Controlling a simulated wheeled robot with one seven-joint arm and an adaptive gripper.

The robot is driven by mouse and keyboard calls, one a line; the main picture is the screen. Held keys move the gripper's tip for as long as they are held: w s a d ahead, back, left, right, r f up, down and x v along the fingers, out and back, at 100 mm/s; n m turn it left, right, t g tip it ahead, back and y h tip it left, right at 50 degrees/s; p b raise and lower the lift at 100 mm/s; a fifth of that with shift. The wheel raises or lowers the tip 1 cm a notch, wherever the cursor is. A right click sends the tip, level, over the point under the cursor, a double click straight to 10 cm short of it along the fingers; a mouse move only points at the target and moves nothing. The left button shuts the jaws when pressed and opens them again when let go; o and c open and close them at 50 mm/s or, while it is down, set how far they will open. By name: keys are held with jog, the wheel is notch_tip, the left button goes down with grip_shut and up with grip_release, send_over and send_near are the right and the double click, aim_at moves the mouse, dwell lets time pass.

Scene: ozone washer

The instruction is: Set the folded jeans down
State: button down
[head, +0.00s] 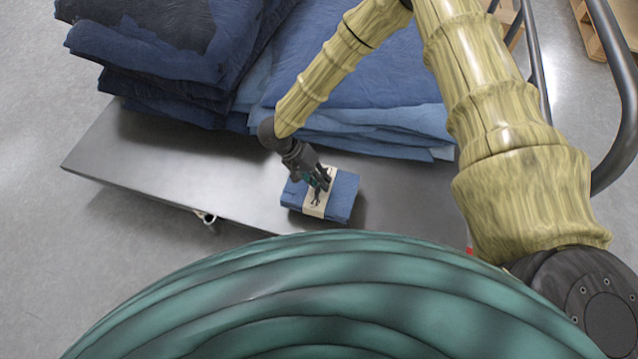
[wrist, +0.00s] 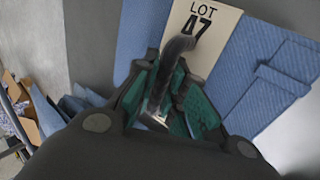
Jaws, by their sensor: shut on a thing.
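The folded jeans (head: 343,196) are a small flat blue bundle with a pale paper band around the middle. They are over the grey cart deck (head: 150,165), near its front edge. I cannot tell if they touch the deck or hang just above it. My gripper (head: 322,181) is shut on a dark curved handle on top of the bundle. In the wrist view the jeans (wrist: 262,62) lie beyond my gripper (wrist: 170,92), and the handle is between the green finger pads. The band (wrist: 202,30) reads "LOT 47". The fingers hide part of the bundle.
Large stacks of dark blue denim (head: 160,50) and lighter denim (head: 360,75) fill the back of the deck. A black rail (head: 618,90) rises at the right. The deck to the left is clear. A wooden pallet (head: 600,28) stands at the far right.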

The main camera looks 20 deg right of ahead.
jog(key=shift+w, duration=0.7)
notch_tip(320, 180, down, 4)
jog(key=shift+w+r+b, duration=0.1)
jog(key=shift+r+b, duration=0.05)
jog(key=shift+b, duration=0.75)
jog(key=shift+r, duration=0.1)
jog(key=c, duration=1.5)
grip_release()
jog(key=p+v, duration=0.3)
jog(key=v, duration=0.9)
